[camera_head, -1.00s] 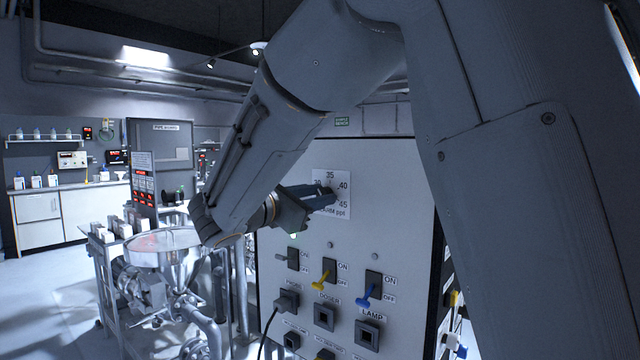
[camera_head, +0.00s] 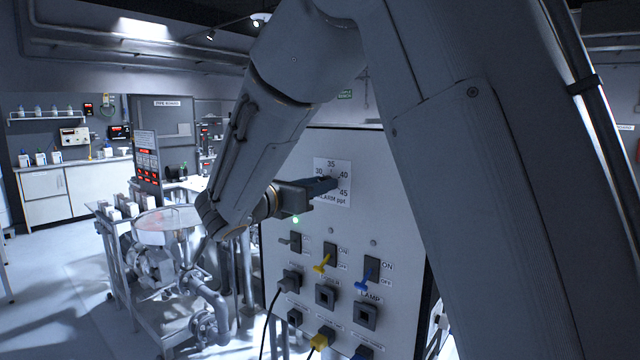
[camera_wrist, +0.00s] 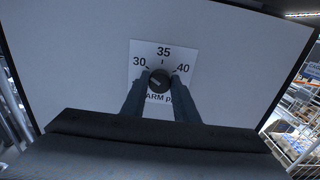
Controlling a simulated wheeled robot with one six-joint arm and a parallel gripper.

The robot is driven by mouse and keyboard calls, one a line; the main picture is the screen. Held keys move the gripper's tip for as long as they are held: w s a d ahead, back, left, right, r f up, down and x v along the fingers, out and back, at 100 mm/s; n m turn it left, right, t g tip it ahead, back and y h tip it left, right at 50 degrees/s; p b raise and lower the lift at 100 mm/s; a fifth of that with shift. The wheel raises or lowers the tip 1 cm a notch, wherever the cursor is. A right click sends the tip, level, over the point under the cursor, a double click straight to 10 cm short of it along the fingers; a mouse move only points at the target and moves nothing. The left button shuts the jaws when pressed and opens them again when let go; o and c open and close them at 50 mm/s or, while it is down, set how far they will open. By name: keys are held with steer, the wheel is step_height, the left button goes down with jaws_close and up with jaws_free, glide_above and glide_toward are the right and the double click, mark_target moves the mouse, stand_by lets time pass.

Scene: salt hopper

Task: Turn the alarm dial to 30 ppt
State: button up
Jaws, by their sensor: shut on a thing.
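The alarm dial (camera_wrist: 159,81) is a small round black knob on a white scale card (camera_wrist: 136,60) marked 30, 35 and 40 in the wrist view. My gripper (camera_wrist: 160,85) is shut on the dial, one finger on each side of it. The fingers cover the lower sides of the card and part of the ALARM label. A faint light mark shows on the knob, but I cannot tell which number it points at.
Below the card are a black switch, a yellow switch (camera_head: 321,265) and a blue switch (camera_head: 362,284), with sockets and plugged cables underneath. A steel hopper (camera_head: 170,225) stands left of the panel (camera_head: 385,215). A small green light (camera_head: 295,219) glows near my gripper.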

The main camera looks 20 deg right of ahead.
steer(key=shift+f, duration=0.1)
steer(key=o, duration=1.1)
steer(key=shift+c, duration=0.2)
steer(key=shift+a, duration=0.1)
steer(key=b+v, duration=0.3)
steer(key=v, duration=0.4)
steer(key=shift+s+a, duration=0.2)
steer(key=shift+s, duration=0.05)
steer(key=shift+d, duration=0.1)
